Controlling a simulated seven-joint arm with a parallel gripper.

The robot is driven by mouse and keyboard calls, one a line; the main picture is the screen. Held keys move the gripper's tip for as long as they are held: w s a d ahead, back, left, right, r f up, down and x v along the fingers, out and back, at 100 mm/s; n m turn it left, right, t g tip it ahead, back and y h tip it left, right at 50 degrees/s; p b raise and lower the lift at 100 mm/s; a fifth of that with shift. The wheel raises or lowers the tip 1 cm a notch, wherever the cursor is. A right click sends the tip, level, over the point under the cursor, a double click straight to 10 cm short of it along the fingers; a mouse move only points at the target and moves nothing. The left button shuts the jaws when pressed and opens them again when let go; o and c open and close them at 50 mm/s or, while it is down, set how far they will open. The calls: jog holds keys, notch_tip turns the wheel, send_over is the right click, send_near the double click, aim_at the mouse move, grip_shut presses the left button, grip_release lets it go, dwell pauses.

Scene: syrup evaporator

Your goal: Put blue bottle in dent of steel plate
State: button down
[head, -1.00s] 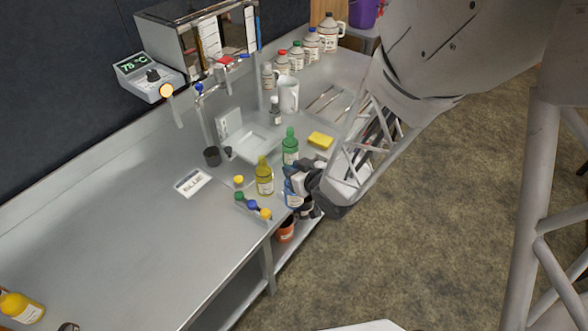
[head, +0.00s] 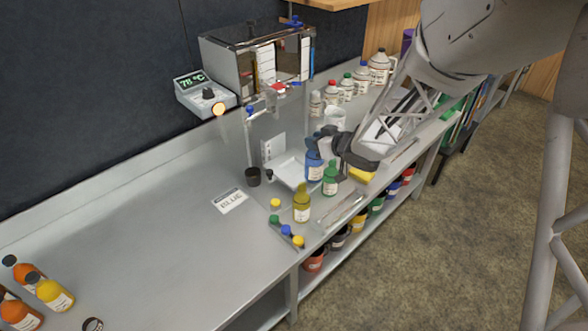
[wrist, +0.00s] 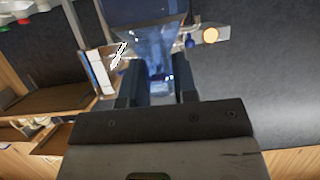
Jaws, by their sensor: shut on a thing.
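My gripper (head: 331,146) is shut on the blue bottle (head: 314,168), which hangs about upright beside the green bottle (head: 330,179). In the wrist view the translucent blue bottle (wrist: 155,45) is between the two dark fingers. A pale, square, shallow plate (head: 288,176) lies on the bench just left of the blue bottle; its dent is too small to make out. The bottle's base appears near the plate's right edge; I cannot tell its height above the bench.
A yellow-green bottle (head: 302,205) stands in front, with small coloured caps (head: 286,230) at its left. A dark cup (head: 253,177) and the "BLUE" card (head: 229,200) are left of the plate. Jugs (head: 346,87) stand behind. The bench's left middle is clear.

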jog(key=w+a+r+n+g+y, duration=0.3)
jog(key=w+a, duration=0.3)
jog(key=w, duration=0.5)
jog(key=shift+a+r+n+g, duration=0.3)
jog(key=shift+r+n+g, duration=0.25)
jog(key=shift+n+g, duration=0.15)
jog(key=shift+f, duration=0.1)
notch_tip(320, 180, down, 6)
jog(key=shift+f, duration=0.2)
jog(key=shift+f, duration=1.85)
jog(key=c, duration=0.9)
grip_release()
